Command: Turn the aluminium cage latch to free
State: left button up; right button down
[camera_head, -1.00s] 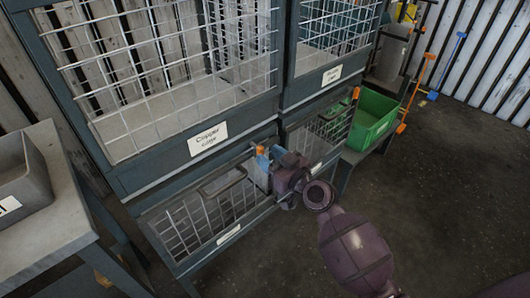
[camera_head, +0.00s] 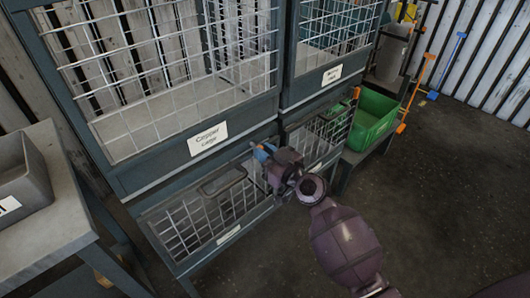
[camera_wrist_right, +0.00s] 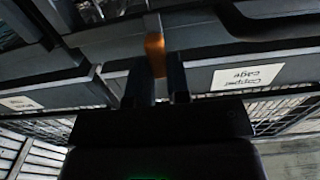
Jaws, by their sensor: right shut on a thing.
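My right gripper (camera_head: 260,151) is at the upper right corner of the lower left mesh cage (camera_head: 200,215), just below the "Copper cage" sign. In the right wrist view the gripper (camera_wrist_right: 158,75) is shut on an orange latch (camera_wrist_right: 155,52), which stands between its two fingers. In the head view the fingers hide nearly all of this latch. The lower cage's own label (camera_head: 228,234) is too small to read, so I cannot confirm it as the aluminium cage. The cage front looks closed. My left gripper is not in view.
Another orange latch (camera_head: 356,92) is on the lower right cage, beside a green bin (camera_head: 372,122). A table with a grey bin (camera_head: 22,178) stands at the left. Orange and blue long-handled tools lean at the back right. The floor at the right is clear.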

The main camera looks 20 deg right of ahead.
jog(key=shift+m, duration=0.3)
jog(key=shift+d+f+m+p, duration=0.1)
jog(key=shift+m+p, duration=0.55)
jog(key=shift+m, duration=3.65)
jog(key=shift+d+m+p, duration=0.1)
jog(key=shift+m+p, duration=0.5)
jog(key=shift+m, duration=3.7)
jog(key=c, duration=1.1)
grip_release()
